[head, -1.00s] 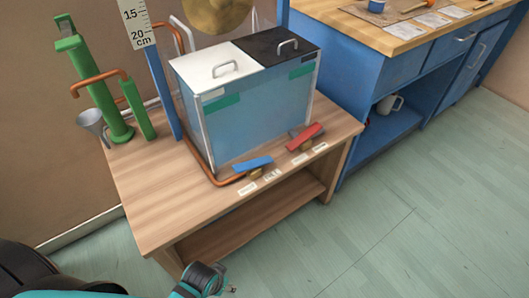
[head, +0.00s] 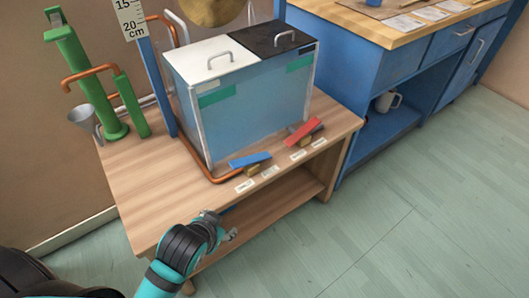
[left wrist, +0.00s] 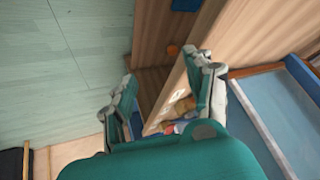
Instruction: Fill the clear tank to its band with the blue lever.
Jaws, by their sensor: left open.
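The clear tank (head: 250,115) stands on a low wooden bench, bluish inside, with a white lid on its left half and a black lid on its right. Green band pieces (head: 217,95) mark its upper front; I cannot tell exactly where the water surface lies. The blue lever (head: 249,160) sits on a wooden block at the tank's front foot, left of the red lever (head: 302,133). My left gripper (head: 222,227) is open and empty, in front of the bench's front edge, below and apart from the blue lever. Its spread fingers show in the left wrist view (left wrist: 165,95). My right gripper is not seen.
The bench (head: 150,190) has small white labels before the levers and a lower shelf. A green pump-like stand (head: 100,85), a funnel (head: 82,116) and a copper pipe (head: 200,165) are near the tank. A blue workbench (head: 350,60) stands at right. The floor in front is clear.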

